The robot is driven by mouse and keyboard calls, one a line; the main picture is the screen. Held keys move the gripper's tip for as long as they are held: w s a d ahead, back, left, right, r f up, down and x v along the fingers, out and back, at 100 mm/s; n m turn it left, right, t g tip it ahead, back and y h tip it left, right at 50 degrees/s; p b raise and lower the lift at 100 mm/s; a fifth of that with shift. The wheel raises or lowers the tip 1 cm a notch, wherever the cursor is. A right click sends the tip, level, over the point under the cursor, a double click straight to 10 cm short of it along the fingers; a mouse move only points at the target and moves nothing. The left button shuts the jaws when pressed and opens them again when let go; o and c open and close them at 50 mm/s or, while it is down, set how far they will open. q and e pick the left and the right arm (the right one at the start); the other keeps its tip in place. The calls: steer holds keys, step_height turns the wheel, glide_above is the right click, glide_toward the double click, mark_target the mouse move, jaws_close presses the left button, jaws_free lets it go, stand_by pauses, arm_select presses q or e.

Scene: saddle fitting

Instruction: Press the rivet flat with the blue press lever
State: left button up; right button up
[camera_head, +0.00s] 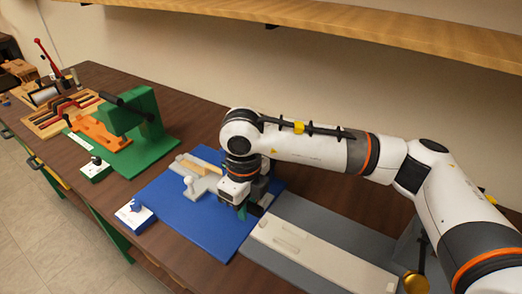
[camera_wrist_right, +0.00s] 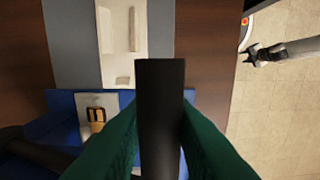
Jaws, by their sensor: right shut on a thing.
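The blue press base (camera_head: 195,236) lies on the bench in the middle of the head view. Most of the press is hidden behind my right arm and hand. My right gripper (camera_head: 245,204) is low over the base's right part. In the right wrist view its green fingers are shut on a black bar (camera_wrist_right: 160,105), which looks like the press lever's handle. A brass-coloured piece (camera_wrist_right: 96,114), perhaps the rivet, sits on a pale part over the blue base, left of the handle. I cannot tell whether it is flat. My left gripper is not in view.
A grey fixture with a white knob (camera_head: 189,184) stands on the blue base. A green press (camera_head: 143,128) stands further left. A long pale block (camera_head: 315,254) lies to the right. A wooden shelf (camera_head: 320,24) hangs above.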

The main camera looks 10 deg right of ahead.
steer(key=shift+s+a+f+b, duration=0.15)
steer(key=shift+s+f+b, duration=0.05)
steer(key=shift+f+b, duration=0.6)
steer(key=shift+s+a+f+b, duration=0.15)
steer(key=shift+f+b, duration=0.45)
steer(key=shift+f, duration=0.4)
steer(key=shift+o, duration=0.3)
steer(key=shift+s+a+f, duration=0.1)
steer(key=shift+a+f, duration=0.1)
steer(key=shift+d+f+b, duration=0.1)
steer(key=shift+f+b, duration=0.25)
steer(key=shift+b, duration=0.2)
steer(key=shift+c, duration=0.3)
steer(key=shift+f+b, duration=0.85)
steer(key=shift+d, duration=0.1)
steer(key=shift+r, duration=0.2)
